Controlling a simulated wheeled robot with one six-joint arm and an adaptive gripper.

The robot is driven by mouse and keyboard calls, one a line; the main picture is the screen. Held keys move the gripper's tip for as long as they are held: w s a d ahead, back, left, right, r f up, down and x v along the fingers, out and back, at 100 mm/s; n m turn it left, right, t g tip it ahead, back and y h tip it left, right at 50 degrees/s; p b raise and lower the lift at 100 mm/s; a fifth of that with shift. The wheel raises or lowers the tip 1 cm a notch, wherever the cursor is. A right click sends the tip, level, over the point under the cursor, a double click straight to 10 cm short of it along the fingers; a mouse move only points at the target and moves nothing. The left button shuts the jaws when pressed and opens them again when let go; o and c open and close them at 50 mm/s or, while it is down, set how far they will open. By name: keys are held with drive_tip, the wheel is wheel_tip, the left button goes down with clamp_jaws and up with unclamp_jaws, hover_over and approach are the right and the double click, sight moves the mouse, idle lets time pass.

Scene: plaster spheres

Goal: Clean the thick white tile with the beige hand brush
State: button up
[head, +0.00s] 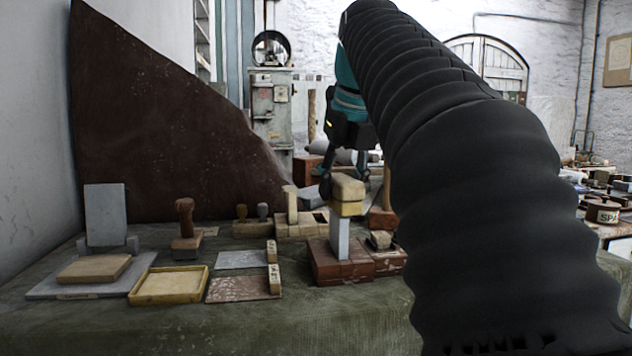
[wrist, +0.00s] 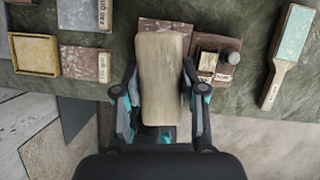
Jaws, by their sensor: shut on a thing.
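The beige hand brush (head: 348,190) is in my gripper (head: 347,172). It has a pale wooden body with a yellowish lower band. In the wrist view the brush (wrist: 160,80) lies lengthwise between the two fingers (wrist: 160,100), which are shut on its sides. Below it in the head view, a pale upright slab, which looks like the thick white tile (head: 340,237), stands on a red-brown brick block (head: 342,268). The brush is right above the tile's top edge; whether they touch cannot be told. In the wrist view the brush hides the tile.
On the green-covered table (head: 230,325) stand a yellow tray (head: 170,296), a wooden board (head: 95,268), a grey upright slab (head: 105,212) and a wooden-handled tool (head: 186,225). A paddle with a teal face (wrist: 294,36) lies right in the wrist view. The front strip is clear.

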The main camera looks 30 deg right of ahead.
drive_tip(key=shift+f+b, duration=0.3)
drive_tip(key=shift+f, duration=0.2)
drive_tip(key=shift+w+r+p, duration=0.15)
drive_tip(key=shift+w+p, duration=0.3)
drive_tip(key=shift+w, duration=0.05)
drive_tip(key=shift+w+d, duration=0.15)
drive_tip(key=shift+w, duration=0.45)
drive_tip(key=shift+s+a+b, duration=0.15)
drive_tip(key=shift+s+b, duration=0.05)
drive_tip(key=shift+s, duration=0.9)
drive_tip(key=shift+s+a+b, duration=0.15)
drive_tip(key=shift+s+b, duration=0.05)
drive_tip(key=shift+s, duration=0.9)
drive_tip(key=shift+w+d+p, duration=0.15)
drive_tip(key=shift+w+p, duration=0.05)
drive_tip(key=shift+w, duration=0.9)
drive_tip(key=shift+w+d+p, duration=0.15)
drive_tip(key=shift+w, duration=0.95)
drive_tip(key=shift+s, duration=0.1)
drive_tip(key=shift+s+a+b, duration=0.15)
drive_tip(key=shift+s+b, duration=0.05)
drive_tip(key=shift+s, duration=0.85)
drive_tip(key=shift+s+a+b, duration=0.15)
drive_tip(key=shift+s, duration=0.9)
